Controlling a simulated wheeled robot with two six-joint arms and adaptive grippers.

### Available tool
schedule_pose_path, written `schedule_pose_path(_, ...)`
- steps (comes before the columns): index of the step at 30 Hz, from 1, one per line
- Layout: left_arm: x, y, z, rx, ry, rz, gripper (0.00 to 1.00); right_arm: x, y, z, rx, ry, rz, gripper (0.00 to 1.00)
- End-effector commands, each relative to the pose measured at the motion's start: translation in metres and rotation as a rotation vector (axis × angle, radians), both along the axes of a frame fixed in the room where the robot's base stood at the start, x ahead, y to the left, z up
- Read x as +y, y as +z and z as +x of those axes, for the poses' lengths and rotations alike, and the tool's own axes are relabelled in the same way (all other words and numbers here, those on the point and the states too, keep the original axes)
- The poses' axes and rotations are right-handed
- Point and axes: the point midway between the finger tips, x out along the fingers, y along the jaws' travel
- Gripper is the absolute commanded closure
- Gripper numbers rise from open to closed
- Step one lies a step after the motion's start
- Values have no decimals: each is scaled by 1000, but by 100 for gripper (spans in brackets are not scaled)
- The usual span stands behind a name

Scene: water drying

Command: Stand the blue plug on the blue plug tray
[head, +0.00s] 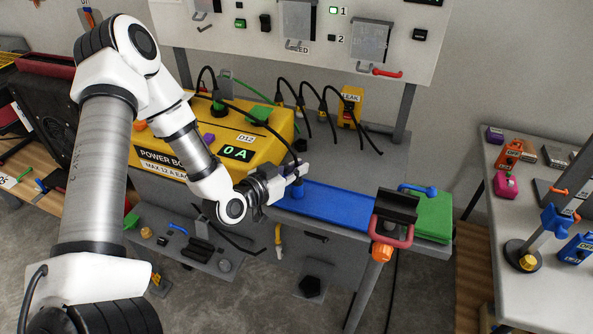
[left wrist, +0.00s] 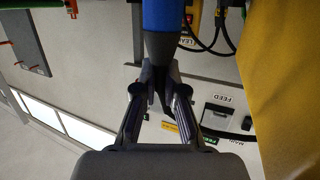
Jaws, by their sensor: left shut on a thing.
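The blue plug (head: 297,191) is upright under my left gripper (head: 293,176), at the left end of the blue plug tray (head: 345,208). I cannot tell whether its base touches the tray. My left gripper is shut on the plug's upper part. In the left wrist view the blue plug (left wrist: 161,15) has a dark end between the fingers (left wrist: 160,85). A black cable runs from the gripper area back over the yellow power box. The tray is mostly bare to the right of the plug. My right gripper does not show.
The yellow power box (head: 232,132), reading 0 A, stands left behind the tray. A black block with a red handle (head: 391,229) stands at the tray's right end. A green pad (head: 433,215) lies beyond it. Several black cables (head: 310,105) hang behind. A side table stands right.

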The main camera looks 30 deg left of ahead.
Motion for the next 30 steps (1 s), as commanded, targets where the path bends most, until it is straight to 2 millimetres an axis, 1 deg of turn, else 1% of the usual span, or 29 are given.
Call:
schedule_pose_path(6,0,0,0,-2,0,0,100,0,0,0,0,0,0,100)
schedule_pose_path(9,0,-4,0,-2,0,1,100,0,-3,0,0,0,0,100)
schedule_pose_path(10,0,-2,0,-2,0,1,80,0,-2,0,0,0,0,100)
schedule_pose_path(11,0,-2,0,-2,0,1,69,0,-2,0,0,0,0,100)
schedule_pose_path(12,0,-2,0,-2,0,1,65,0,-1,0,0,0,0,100)
schedule_pose_path(19,0,-2,0,-2,0,1,65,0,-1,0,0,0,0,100)
schedule_pose_path(22,0,2,-1,-2,0,0,65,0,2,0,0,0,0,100)
schedule_pose_path(26,4,4,-15,0,4,-4,65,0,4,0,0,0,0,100)
schedule_pose_path(30,9,11,-41,-1,8,-9,65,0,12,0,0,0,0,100)
